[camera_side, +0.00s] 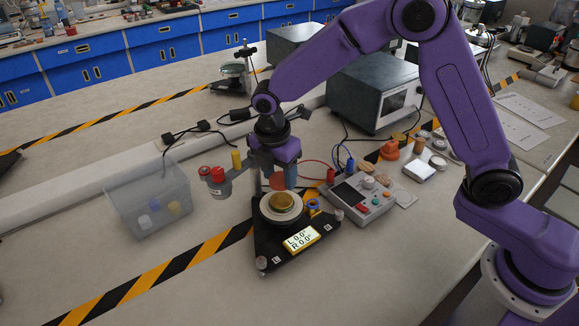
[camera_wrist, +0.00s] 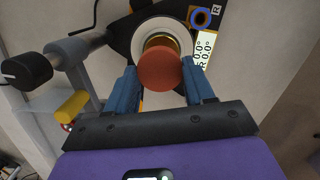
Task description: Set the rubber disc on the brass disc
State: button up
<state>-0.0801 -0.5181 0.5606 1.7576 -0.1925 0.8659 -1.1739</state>
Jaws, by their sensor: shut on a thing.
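The rubber disc (camera_wrist: 160,70) is reddish-brown and sits between the two blue fingers of my gripper (camera_wrist: 161,82), which is shut on it. In the side view the rubber disc (camera_side: 277,181) shows partly behind a finger, a little above the brass disc. The brass disc (camera_side: 282,202) is gold and lies on a round white plate (camera_side: 266,213) on a black three-cornered stand (camera_side: 272,246). In the wrist view the rubber disc covers much of the brass disc (camera_wrist: 159,40). My gripper (camera_side: 275,178) points down over the plate.
The stand's lit display (camera_side: 301,238) reads L 0.0° and R 0.0°. A clear bin (camera_side: 150,200) with small pieces stands at left. A holder with red and yellow parts (camera_side: 216,182) is close left of my gripper. A grey control box (camera_side: 362,195) stands close at right.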

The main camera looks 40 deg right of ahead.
aim_at(280, 200)
jog(key=shift+f, duration=2.15)
jog(key=shift+f, duration=0.5)
jog(key=o, duration=1.1)
jog(key=shift+r, duration=3.5)
